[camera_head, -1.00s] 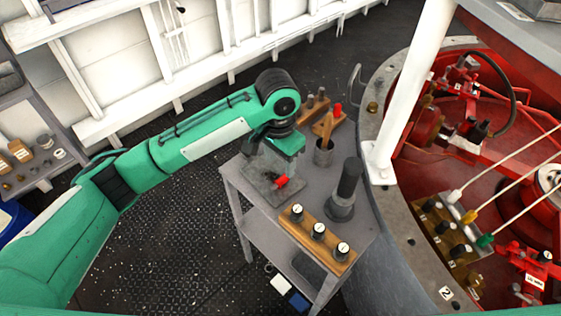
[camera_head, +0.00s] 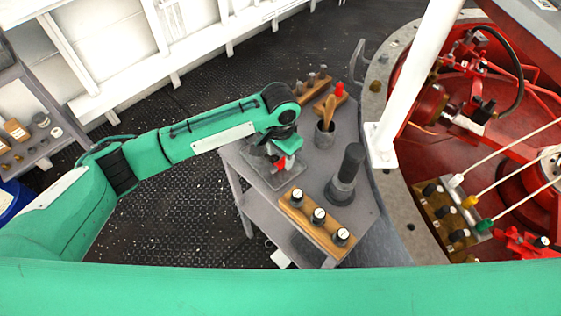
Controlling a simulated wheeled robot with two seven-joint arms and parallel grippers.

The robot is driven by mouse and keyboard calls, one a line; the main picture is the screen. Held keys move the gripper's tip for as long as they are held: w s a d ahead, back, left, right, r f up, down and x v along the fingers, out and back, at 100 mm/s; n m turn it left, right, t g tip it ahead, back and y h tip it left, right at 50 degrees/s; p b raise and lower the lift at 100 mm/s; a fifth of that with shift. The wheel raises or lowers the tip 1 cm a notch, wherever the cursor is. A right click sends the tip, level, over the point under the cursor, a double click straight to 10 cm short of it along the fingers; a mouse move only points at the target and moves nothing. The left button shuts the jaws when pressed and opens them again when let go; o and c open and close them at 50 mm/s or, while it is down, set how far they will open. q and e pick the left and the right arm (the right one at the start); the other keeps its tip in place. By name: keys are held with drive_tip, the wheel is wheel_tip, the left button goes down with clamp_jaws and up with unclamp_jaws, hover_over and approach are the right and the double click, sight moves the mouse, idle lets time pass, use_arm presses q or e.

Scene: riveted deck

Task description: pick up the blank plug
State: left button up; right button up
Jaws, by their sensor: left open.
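A small red piece (camera_head: 279,164) is on the grey tray (camera_head: 262,172) on the metal cart; it may be the blank plug, but no marking can be read. My left gripper (camera_head: 277,156) points down right over the tray, open, with its fingers close around or beside the red piece; I cannot tell if they touch it. The gripper body partly hides the piece. My right gripper is not in view.
A wooden block (camera_head: 328,222) with three black, white-topped knobs lies at the cart's front. A dark cylinder (camera_head: 344,180) and a cup with a wooden-handled tool (camera_head: 325,135) stand behind it. A white post (camera_head: 412,80) and red machinery are at right.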

sight(279, 165)
use_arm(q)
wheel_tip(279, 165, down, 2)
drive_tip(key=shift+f, duration=0.45)
drive_tip(key=c, duration=1.1)
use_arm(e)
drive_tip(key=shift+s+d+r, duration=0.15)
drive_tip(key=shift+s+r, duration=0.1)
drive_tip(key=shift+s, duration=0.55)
